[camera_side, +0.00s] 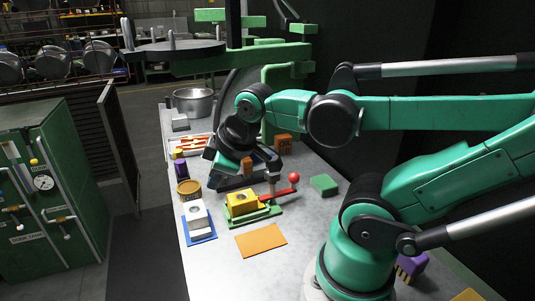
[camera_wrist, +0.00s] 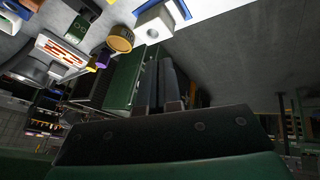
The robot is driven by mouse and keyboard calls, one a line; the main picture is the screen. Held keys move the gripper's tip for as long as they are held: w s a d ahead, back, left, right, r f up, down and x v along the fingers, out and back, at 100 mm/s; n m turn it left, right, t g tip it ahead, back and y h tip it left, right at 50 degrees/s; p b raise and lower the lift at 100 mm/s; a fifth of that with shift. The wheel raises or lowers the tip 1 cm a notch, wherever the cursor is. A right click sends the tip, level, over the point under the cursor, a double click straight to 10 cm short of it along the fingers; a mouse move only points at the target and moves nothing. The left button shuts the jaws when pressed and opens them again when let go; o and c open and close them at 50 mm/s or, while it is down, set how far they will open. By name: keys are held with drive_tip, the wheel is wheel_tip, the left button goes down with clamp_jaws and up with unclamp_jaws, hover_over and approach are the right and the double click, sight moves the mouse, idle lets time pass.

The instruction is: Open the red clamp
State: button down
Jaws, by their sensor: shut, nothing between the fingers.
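The red clamp (camera_side: 280,193) has a red lever with a red ball at its right end and stands at the right end of a green base. A yellow block (camera_side: 241,202) sits on the left part of that base. The lever reaches to the right and slightly up; I cannot tell how its pressing end stands against the block. My gripper (camera_side: 222,182) is shut and empty, above and behind the yellow block, to the left of the red ball and apart from it. Its dark fingers also show in the wrist view (camera_wrist: 163,62); the clamp is not in that view.
A white block on a blue mat (camera_side: 196,215) and a yellow can (camera_side: 189,190) stand left of the clamp. A green block (camera_side: 324,184) lies to its right, an orange plate (camera_side: 261,240) in front. A metal pot (camera_side: 193,102) stands at the far end.

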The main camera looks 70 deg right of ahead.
drive_tip(key=s+d+r+n+g+h, duration=0.2)
drive_tip(key=s+d+n+g, duration=0.3)
drive_tip(key=n, duration=1)
drive_tip(key=shift+s+d+r+n, duration=0.25)
drive_tip(key=shift+s+d+n, duration=0.15)
drive_tip(key=shift+s+d, duration=1.85)
drive_tip(key=shift+s+a, duration=0.45)
drive_tip(key=x, duration=1)
drive_tip(key=shift+s+d, duration=0.1)
drive_tip(key=shift+s, duration=0.05)
drive_tip(key=shift+w+d+f, duration=0.2)
drive_tip(key=shift+d, duration=0.75)
drive_tip(key=shift+w+d+f, duration=0.15)
drive_tip(key=shift+w+d, duration=0.05)
drive_tip(key=shift+d, duration=0.7)
drive_tip(key=shift+d, duration=0.15)
